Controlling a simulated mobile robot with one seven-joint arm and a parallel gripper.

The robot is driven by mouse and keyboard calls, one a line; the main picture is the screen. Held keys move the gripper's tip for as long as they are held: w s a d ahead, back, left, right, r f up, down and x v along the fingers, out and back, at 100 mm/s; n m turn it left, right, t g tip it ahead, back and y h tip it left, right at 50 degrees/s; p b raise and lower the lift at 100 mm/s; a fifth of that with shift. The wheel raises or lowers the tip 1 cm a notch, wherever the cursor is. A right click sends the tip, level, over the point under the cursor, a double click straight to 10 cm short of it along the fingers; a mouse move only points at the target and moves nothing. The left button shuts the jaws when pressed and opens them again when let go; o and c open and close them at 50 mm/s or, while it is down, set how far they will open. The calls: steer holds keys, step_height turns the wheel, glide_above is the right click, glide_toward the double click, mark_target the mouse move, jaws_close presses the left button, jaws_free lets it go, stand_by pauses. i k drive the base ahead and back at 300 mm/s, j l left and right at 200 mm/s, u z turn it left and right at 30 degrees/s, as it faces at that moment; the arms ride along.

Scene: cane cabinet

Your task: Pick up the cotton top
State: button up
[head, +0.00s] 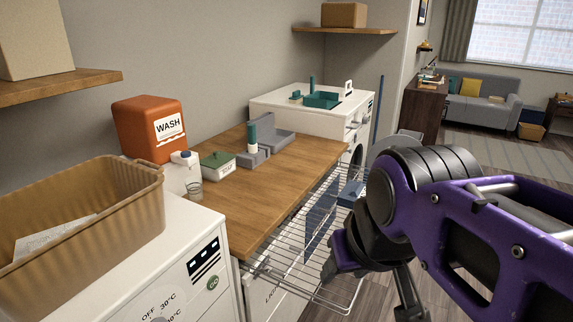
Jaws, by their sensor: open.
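No garment here is clearly recognisable as the cotton top. A blue folded-looking item (350,192) lies at the far end of a wire rack (290,262). A darker blue piece (322,232) shows through or below the wires, partly hidden. My gripper (368,288) is at lower right, pointing down beside the rack's outer edge. It is open, with nothing visible between its fingers. The arm hides part of the floor and rack area, and I cannot tell whether a finger touches the rack.
A tan basket (120,235) holding a white sheet stands on the near white machine (185,275). A second white machine (320,110) stands beyond.

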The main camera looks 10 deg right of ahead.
mark_target(357, 193)
steer(key=i+z, duration=0.1)
steer(key=z, duration=0.3)
steer(key=i+j+z, duration=0.1)
steer(key=z, duration=0.25)
steer(key=i+l, duration=0.55)
steer(key=l, duration=0.15)
steer(key=i+l, duration=0.55)
steer(key=l, duration=0.15)
steer(key=i+l, duration=0.55)
steer(key=l, duration=0.15)
steer(key=i+l+u, duration=0.1)
steer(key=u, duration=0.35)
steer(key=i+l+u, duration=0.1)
steer(key=l+u, duration=0.15)
steer(key=u, duration=0.2)
